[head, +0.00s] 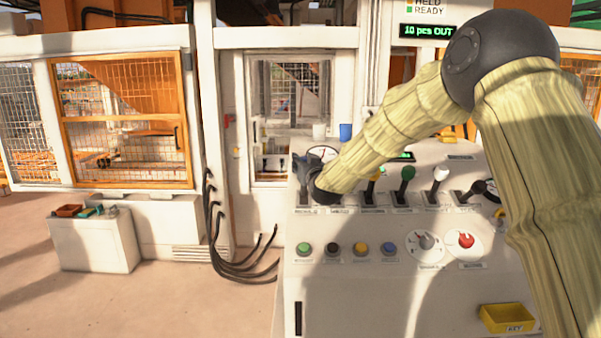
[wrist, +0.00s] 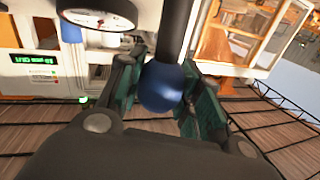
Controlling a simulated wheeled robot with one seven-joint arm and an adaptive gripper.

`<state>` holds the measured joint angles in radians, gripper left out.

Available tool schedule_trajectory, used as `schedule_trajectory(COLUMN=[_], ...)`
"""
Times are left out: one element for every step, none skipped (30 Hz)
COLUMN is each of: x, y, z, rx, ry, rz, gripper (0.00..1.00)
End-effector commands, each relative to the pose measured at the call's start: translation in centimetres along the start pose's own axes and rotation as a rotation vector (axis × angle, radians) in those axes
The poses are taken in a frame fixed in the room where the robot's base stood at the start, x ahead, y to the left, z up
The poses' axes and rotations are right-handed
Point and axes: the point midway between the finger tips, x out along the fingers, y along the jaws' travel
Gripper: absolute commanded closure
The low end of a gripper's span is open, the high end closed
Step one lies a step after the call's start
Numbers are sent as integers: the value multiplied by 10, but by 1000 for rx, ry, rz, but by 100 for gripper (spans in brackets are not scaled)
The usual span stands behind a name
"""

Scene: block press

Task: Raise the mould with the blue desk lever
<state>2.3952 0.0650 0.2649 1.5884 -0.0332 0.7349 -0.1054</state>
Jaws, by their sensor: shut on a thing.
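The blue desk lever's ball knob (wrist: 163,87) sits between the fingers of my gripper (wrist: 160,98) in the wrist view. Its dark shaft (wrist: 175,30) runs up from the knob in that picture. My gripper (head: 305,170) is shut on the knob, with green-lined fingers on both sides of it. In the head view my gripper is at the leftmost lever of the desk (head: 340,285), and the blue knob is hidden behind it there. The mould cannot be made out in either view.
Right of my gripper stand other levers, among them a green-knobbed one (head: 407,175) and a white-knobbed one (head: 440,175). A yellow key tray (head: 507,318) is lower right. A blue cup (head: 346,131) stands behind.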

Motion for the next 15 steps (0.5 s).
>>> schedule_trajectory(x=[1, 1, 2, 2, 2, 2, 2, 1, 2, 2, 2, 2, 2, 2, 2], y=[2, 2, 2, 2, 2, 2, 2, 2, 1, 1, 1, 1, 1, 0, 0], z=[0, -1, -1, -1, -1, -1, -1, -1, 0, 0, 0, 0, 0, 0, 0], rx=[0, 0, 0, 0, 0, 0, 0, 0, 0, 0, 0, 1, 0, 0, 1], ry=[2, 1, 1, 1, 1, 1, 0, 0, 0, 0, 0, 0, 0, -1, -1], rz=[3, 3, 3, 3, 3, 3, 3, 3, 2, 2, 1, 1, 1, 1, 1], gripper=[100, 100, 100, 100, 100, 100, 100, 100, 100, 64, 59, 51, 46, 43, 43])
